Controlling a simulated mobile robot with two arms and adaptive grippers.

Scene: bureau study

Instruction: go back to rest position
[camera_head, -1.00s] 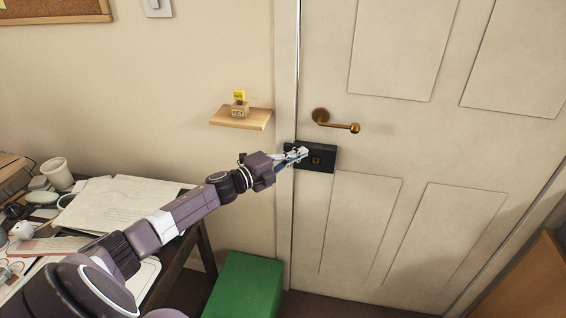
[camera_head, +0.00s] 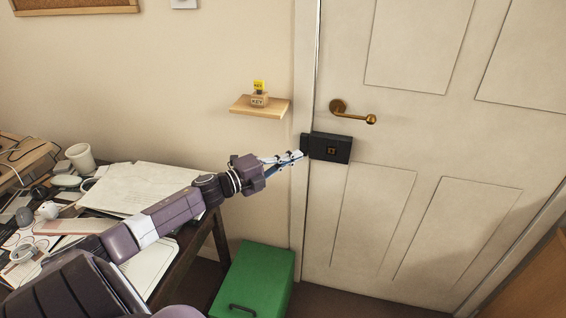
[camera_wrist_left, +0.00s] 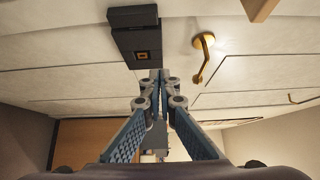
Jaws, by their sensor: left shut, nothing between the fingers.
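My left gripper (camera_head: 296,157) is shut and empty. In the head view its fingertips are just left of the black lock box (camera_head: 331,147) on the white door (camera_head: 400,200). I cannot tell for sure whether they touch the door frame. In the left wrist view the closed fingers (camera_wrist_left: 158,78) point toward the door, below the lock box (camera_wrist_left: 135,35). The brass door handle (camera_head: 352,112) is above the box, and it also shows in the wrist view (camera_wrist_left: 203,58). My right gripper is not in view.
A small wooden shelf (camera_head: 259,107) on the wall holds a key block (camera_head: 259,98). A cluttered desk (camera_head: 205,222) with papers and a white cup (camera_head: 80,158) lies under my left arm. A green box (camera_head: 255,275) stands on the floor beside the door.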

